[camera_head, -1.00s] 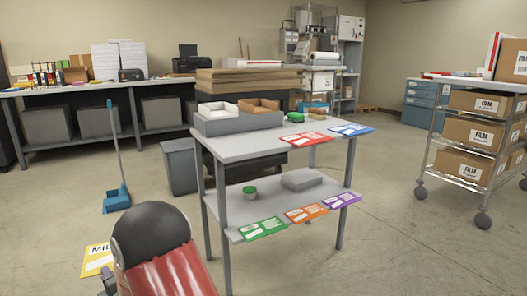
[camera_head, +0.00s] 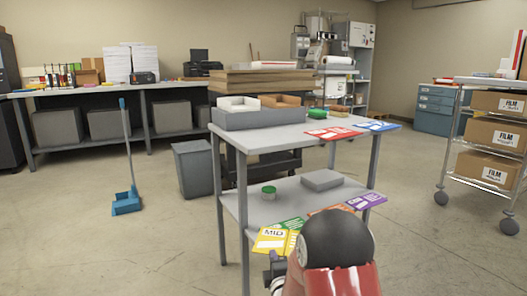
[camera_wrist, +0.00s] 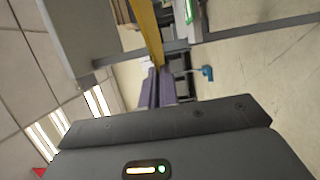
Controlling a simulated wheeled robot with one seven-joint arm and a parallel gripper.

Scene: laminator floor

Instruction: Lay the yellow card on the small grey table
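The yellow card (camera_head: 270,240), marked MID, appears in front of the lower shelf's front edge in the head view. It partly covers the green card there. In the wrist view the yellow card (camera_wrist: 147,30) is seen nearly edge-on between the fingers of my gripper (camera_wrist: 161,85), which is shut on it. The small grey table (camera_head: 262,139) stands in the middle, with a top and a lower shelf (camera_head: 236,203). In the head view my arm hides part of the shelf front and most of my gripper.
Red (camera_head: 333,133) and blue (camera_head: 377,126) cards lie along the top's front edge. Green (camera_head: 289,224), orange (camera_head: 336,209) and purple (camera_head: 367,201) cards lie along the shelf front. A grey tray (camera_head: 258,119) occupies the top's back left. The top's front left is bare.

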